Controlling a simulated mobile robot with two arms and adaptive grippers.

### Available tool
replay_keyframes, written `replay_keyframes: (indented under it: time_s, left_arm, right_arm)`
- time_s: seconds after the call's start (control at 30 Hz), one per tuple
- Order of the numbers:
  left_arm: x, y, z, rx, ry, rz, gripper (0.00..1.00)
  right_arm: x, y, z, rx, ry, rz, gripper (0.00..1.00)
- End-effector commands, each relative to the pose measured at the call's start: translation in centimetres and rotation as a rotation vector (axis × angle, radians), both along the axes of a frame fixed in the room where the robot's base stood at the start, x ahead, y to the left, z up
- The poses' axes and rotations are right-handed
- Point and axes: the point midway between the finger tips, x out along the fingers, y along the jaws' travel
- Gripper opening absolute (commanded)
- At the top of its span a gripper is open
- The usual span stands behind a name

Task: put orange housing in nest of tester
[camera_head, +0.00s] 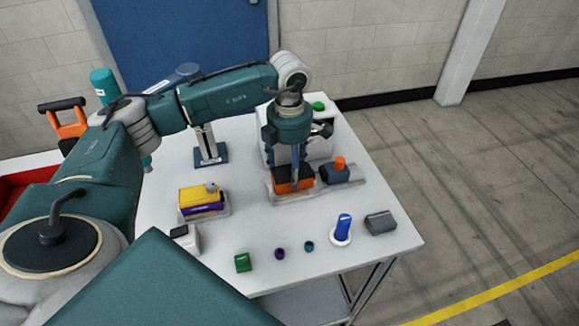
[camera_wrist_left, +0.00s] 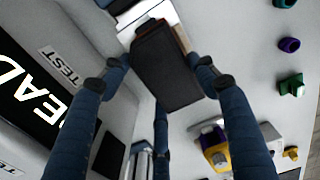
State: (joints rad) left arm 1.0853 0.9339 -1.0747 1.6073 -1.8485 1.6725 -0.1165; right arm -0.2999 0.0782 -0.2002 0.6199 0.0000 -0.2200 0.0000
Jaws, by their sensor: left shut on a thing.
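My left gripper (camera_head: 295,174) points down in front of the tester (camera_head: 322,149), a white box with a green button on top. It is shut on the orange housing (camera_head: 293,185), which has a dark top. In the left wrist view the housing's dark face (camera_wrist_left: 166,68) sits between the fingers. A pale, low fixture (camera_head: 281,198) shows under and beside the housing; I cannot tell whether the housing is seated or just above it. The tester's screen (camera_wrist_left: 30,88) and TEST labels show in the left wrist view. My right gripper is out of view.
A blue housing with an orange knob (camera_head: 336,174) stands close right of the gripper. A yellow and purple housing (camera_head: 201,202) sits at left. Near the front are a green block (camera_head: 243,262), two small rings, a blue cylinder (camera_head: 344,228) and a grey box (camera_head: 381,222).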

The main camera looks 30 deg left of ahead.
Motion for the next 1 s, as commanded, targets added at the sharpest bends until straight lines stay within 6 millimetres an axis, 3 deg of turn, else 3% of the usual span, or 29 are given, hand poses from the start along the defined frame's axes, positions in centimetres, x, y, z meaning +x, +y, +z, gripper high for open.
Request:
replay_keyframes:
  time_s: [0.67,0.7,0.8,1.0]
  left_arm:
    - [0.04,-0.03,-0.84,-0.001,-0.001,0.0,0.3]
    - [0.04,-0.03,-0.84,-0.001,-0.001,0.0,0.61]
    - [0.03,-0.03,-0.84,-0.001,-0.001,0.0,0.81]
    - [0.02,-0.02,-0.86,-0.001,-0.001,0.0,0.81]
  right_arm:
    - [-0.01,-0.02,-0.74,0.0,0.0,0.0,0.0]
    - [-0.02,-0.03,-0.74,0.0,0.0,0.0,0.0]
    - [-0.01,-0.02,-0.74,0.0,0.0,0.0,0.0]
    - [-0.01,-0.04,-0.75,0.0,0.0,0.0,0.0]
